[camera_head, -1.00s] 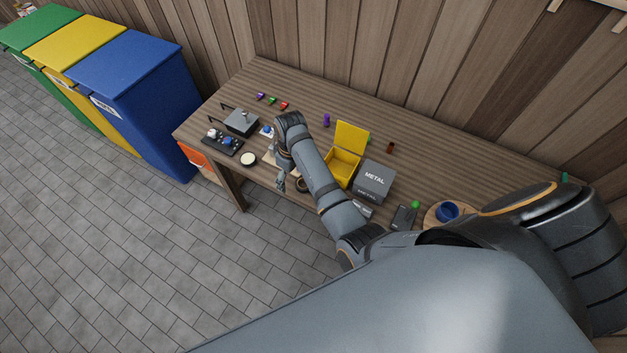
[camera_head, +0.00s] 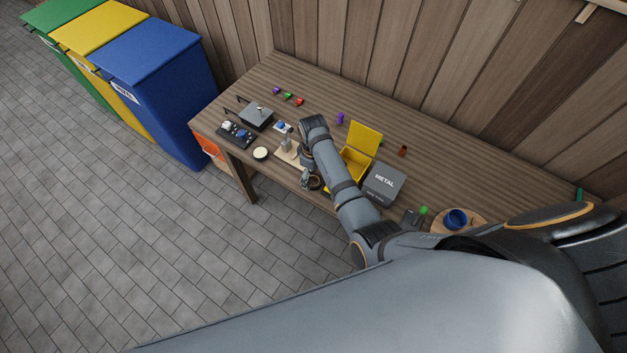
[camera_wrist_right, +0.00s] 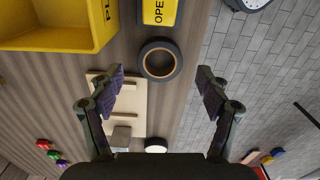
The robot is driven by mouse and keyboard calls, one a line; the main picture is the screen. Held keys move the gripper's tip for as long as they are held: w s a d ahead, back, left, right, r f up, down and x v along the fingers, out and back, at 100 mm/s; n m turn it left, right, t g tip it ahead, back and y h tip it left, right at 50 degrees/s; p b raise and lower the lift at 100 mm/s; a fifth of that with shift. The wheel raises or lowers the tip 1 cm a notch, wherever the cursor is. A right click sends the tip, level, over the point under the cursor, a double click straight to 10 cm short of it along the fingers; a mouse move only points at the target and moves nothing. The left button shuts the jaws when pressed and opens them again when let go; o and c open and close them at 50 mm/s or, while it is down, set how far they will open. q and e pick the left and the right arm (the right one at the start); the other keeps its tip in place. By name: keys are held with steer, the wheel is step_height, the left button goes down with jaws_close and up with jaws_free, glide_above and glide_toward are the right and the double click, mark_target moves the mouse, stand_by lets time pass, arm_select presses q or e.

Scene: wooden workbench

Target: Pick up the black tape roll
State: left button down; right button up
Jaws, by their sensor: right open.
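The black tape roll (camera_wrist_right: 147,69) lies flat on the bench near its front edge, with a tan inner ring. In the wrist view it shows ahead of and between the fingertips of my right gripper (camera_wrist_right: 160,80). The right gripper is open, with nothing between its fingers. In the head view the right gripper (camera_head: 305,178) is just left of the tape roll (camera_head: 315,187), which is partly hidden by the arm. I cannot tell the exact height of the fingers above it. My left gripper is not in view.
A yellow open box (camera_head: 356,165) and a grey METAL box (camera_head: 384,185) stand right of my arm. A light wooden board (camera_wrist_right: 132,103) lies beside the tape roll. A round pale-topped item (camera_head: 261,153) is near the front edge. Floor lies beyond that edge.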

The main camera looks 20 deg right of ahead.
steer(key=shift+f, duration=1.45)
steer(key=c, duration=1.3)
steer(key=shift+o, duration=0.2)
